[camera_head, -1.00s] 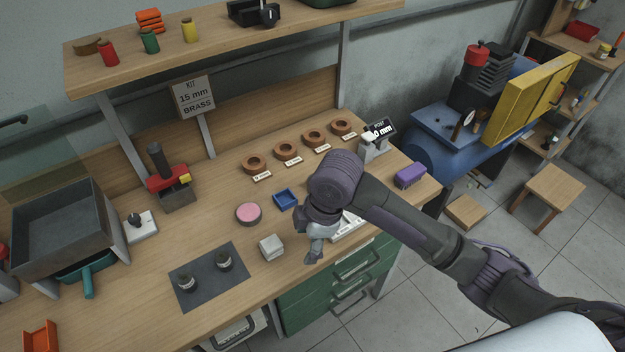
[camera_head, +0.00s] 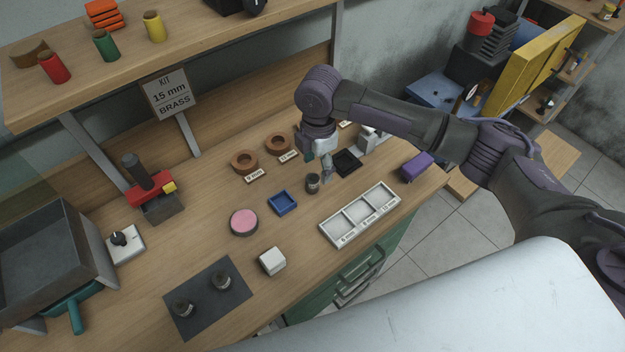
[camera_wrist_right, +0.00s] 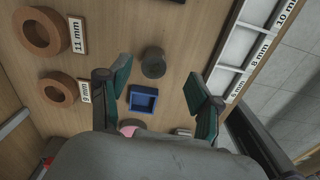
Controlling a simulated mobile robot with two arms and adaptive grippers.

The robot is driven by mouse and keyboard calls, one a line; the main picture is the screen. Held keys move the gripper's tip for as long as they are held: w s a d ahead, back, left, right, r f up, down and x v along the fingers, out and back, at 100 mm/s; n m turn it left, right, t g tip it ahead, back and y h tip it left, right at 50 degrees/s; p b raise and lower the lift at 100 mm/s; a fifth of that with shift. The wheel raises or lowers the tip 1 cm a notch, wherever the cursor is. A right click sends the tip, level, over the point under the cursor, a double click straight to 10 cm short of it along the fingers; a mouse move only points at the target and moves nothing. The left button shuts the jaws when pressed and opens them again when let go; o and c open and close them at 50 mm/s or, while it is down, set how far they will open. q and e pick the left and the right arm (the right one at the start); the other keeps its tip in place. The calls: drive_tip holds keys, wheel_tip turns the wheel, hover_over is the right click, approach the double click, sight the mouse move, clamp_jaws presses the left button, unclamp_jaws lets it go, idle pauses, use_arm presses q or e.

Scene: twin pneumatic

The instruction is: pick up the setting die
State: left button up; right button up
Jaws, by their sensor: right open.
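A small dark grey cylinder (camera_head: 313,183), which looks like the setting die, stands upright on the wooden bench. My right gripper (camera_head: 319,167) is just above and beside it, pointing down. In the right wrist view my right gripper (camera_wrist_right: 158,76) is open with green-lined fingers. The dark cylinder (camera_wrist_right: 153,62) shows in the gap beyond its fingertips, and I cannot tell whether they touch it. My left gripper is not in view.
A blue tray (camera_head: 283,202), black tray (camera_head: 347,163) and white divided tray (camera_head: 360,214) are close by. A pink-topped disc (camera_head: 244,222), white block (camera_head: 272,261) and dark mat (camera_head: 194,322) with two small cylinders lie nearer. Brown rings (camera_head: 245,161) stand behind.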

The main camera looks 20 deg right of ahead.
sight(313, 178)
drive_tip(key=f, duration=0.1)
drive_tip(key=a+f+p, duration=0.1)
drive_tip(key=f, duration=0.1)
wheel_tip(313, 178, down, 3)
drive_tip(key=shift+w+a+f+p, duration=0.1)
drive_tip(key=shift+p, duration=0.3)
drive_tip(key=c, duration=0.6)
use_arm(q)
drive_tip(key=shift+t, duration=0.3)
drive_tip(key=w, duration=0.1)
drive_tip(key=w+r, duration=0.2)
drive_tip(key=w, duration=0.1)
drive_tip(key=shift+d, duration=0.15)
use_arm(e)
clamp_jaws()
